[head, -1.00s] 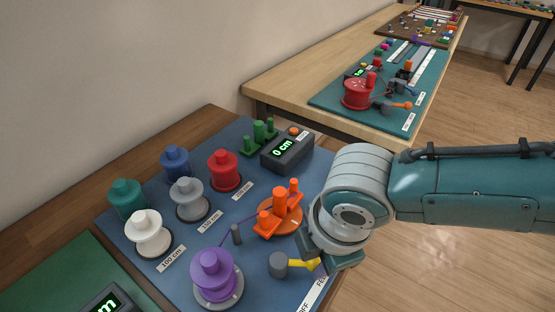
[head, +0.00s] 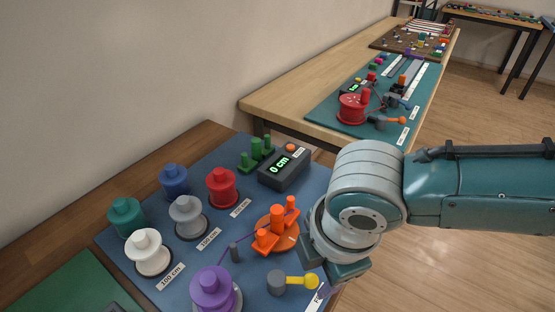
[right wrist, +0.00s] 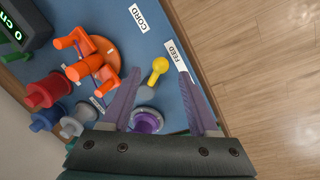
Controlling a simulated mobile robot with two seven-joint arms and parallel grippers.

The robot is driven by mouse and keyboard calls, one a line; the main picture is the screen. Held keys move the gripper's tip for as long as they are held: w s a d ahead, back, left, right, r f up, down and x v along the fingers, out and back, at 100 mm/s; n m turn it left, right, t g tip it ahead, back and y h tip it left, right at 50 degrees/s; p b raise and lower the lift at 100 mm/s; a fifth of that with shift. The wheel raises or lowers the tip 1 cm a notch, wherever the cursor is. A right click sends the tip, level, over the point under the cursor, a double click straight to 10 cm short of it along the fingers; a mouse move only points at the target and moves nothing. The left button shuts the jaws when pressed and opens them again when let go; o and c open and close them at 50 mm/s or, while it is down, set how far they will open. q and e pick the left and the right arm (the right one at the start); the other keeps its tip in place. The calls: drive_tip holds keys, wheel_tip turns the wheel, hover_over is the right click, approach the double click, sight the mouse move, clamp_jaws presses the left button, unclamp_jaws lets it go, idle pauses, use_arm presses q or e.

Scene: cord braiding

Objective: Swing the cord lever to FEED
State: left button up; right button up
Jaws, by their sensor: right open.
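The cord lever has a grey round pivot (head: 277,282) and a yellow arm with a round knob (head: 311,282). In the head view it points right, toward the board's edge. The white FEED label (head: 318,297) is partly hidden by my right gripper (head: 326,287). In the right wrist view the FEED label (right wrist: 174,55) lies just beyond and right of the yellow knob (right wrist: 159,66). My right gripper (right wrist: 161,74) is open, and the knob appears between its fingertips there. I cannot tell whether a finger touches it. My left gripper is not in view.
A purple spool (head: 212,288) stands left of the lever, and an orange pegged disc (head: 276,235) behind it. Several coloured spools stand farther back, near a counter (head: 284,168) reading 0 cm. A second table (head: 285,105) stands behind. Floor is open at right.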

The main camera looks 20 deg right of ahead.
wheel_tip(320, 180, up, 6)
drive_tip(key=s+p, duration=0.1)
drive_tip(key=shift+s+f, duration=0.1)
idle(0.3)
